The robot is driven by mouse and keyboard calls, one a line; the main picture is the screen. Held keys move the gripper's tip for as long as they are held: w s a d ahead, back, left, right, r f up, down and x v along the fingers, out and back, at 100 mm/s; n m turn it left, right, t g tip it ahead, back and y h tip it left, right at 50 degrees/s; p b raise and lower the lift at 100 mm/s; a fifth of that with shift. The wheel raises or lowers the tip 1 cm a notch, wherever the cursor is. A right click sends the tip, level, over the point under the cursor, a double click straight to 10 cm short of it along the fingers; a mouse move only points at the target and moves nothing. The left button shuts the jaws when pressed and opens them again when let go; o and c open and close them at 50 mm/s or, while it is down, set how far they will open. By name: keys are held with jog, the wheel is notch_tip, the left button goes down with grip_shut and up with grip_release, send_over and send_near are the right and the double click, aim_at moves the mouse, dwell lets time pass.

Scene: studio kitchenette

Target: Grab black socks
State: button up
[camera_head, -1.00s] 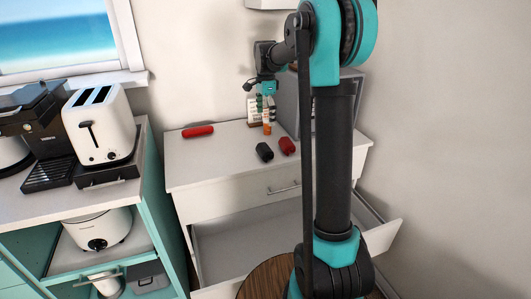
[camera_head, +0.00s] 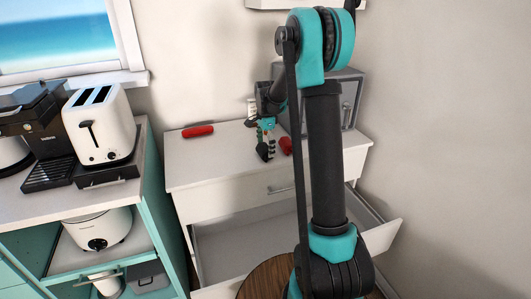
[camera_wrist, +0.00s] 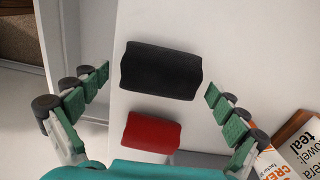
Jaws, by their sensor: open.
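The black socks (camera_wrist: 160,70) are a rolled black bundle lying on the white dresser top, centred in the wrist view between my open fingers. In the head view the black bundle (camera_head: 264,154) shows just under my gripper, partly covered by it. My gripper (camera_wrist: 157,82) is open, one green finger on each side of the black bundle, with no contact that I can make out. In the head view my gripper (camera_head: 267,142) is low over the dresser top. I cannot tell the exact height left above the surface.
A red rolled bundle (camera_wrist: 152,132) lies close beside the black one. Boxes (camera_wrist: 287,150) stand near my right finger. A long red item (camera_head: 198,131) lies at the dresser's back left. A grey cabinet (camera_head: 347,100) stands at the back right. The drawer (camera_head: 240,238) below is open.

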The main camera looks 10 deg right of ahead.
jog(key=shift+f, duration=0.45)
jog(key=c, duration=1.2)
jog(key=shift+r, duration=0.15)
